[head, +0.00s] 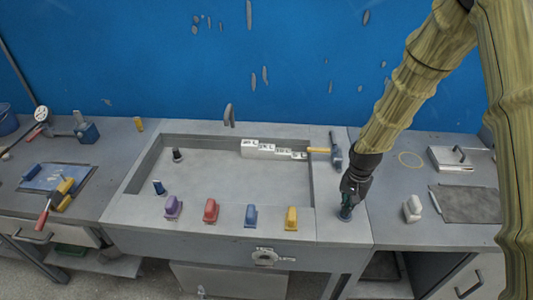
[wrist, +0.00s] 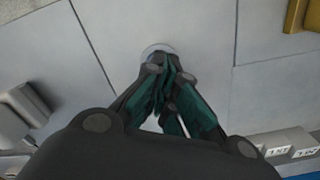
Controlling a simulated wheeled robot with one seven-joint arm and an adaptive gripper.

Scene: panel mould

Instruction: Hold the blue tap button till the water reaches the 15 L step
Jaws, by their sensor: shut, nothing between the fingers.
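My gripper (head: 345,213) is shut and points down at the counter strip right of the basin. In the wrist view its fingertips (wrist: 168,62) are together over a pale round rim (wrist: 157,48) set in the surface. The blue tap button itself is not clearly visible; the fingers cover the middle of that rim, and I cannot tell whether they press it. White steps with volume labels (head: 258,149) stand at the basin's back right, the tallest on the left; the 15 L label is too small to read surely. The basin (head: 215,185) has a plain grey inside; I cannot make out a water line.
Purple (head: 172,208), red (head: 211,211), blue (head: 251,216) and yellow (head: 291,219) blocks line the basin's front rim. A hammer (head: 335,152) lies behind my gripper. A white object (head: 412,209) stands to its right. Tools lie on the left counter.

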